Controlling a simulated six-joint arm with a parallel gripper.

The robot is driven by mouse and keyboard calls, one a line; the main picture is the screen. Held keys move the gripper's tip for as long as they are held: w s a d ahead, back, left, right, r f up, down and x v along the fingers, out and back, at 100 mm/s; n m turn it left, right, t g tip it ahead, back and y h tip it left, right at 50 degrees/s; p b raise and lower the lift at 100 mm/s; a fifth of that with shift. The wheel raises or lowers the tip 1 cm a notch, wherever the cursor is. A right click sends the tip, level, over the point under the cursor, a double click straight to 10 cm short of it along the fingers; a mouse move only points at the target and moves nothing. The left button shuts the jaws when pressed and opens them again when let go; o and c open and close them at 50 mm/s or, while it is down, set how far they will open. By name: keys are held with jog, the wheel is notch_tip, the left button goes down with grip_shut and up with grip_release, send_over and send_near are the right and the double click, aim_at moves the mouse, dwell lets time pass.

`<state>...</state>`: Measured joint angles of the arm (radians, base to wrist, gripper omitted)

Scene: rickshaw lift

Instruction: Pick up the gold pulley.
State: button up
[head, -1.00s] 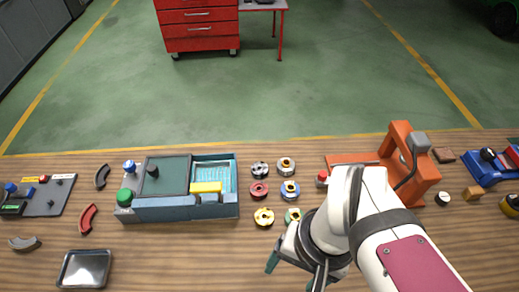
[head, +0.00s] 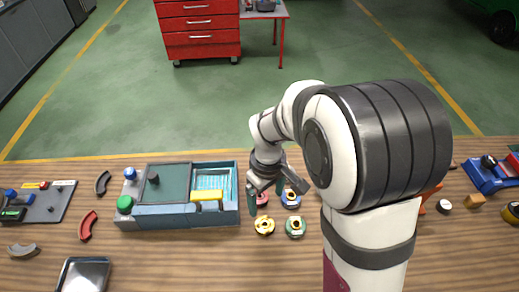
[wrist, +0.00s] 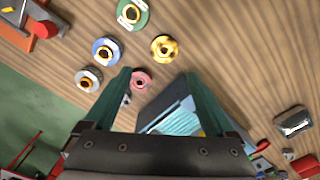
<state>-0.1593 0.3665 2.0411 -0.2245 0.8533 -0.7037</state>
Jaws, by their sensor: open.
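The gold pulley (head: 264,226) lies flat on the wooden table, at the front left of a small group of pulleys. In the wrist view the gold pulley (wrist: 164,48) is ahead of the fingertips and not between them. My gripper (head: 266,197) is open and empty, above the table just behind the gold pulley. In the wrist view my gripper (wrist: 157,77) has a pinkish-red pulley (wrist: 140,80) below and between its green fingers. The gripper partly hides the rear pulleys in the head view.
A green pulley (head: 295,227) is right of the gold one, and a blue pulley (head: 291,199) is behind it. A blue-grey box (head: 180,212) stands close to the left. A metal tray (head: 84,276) is at front left. Table in front is clear.

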aim_at(265, 224)
jog(key=f, duration=1.1)
jog(key=shift+s+a+f, duration=0.1)
jog(key=shift+s+a, duration=0.05)
jog(key=shift+s, duration=0.25)
grip_shut()
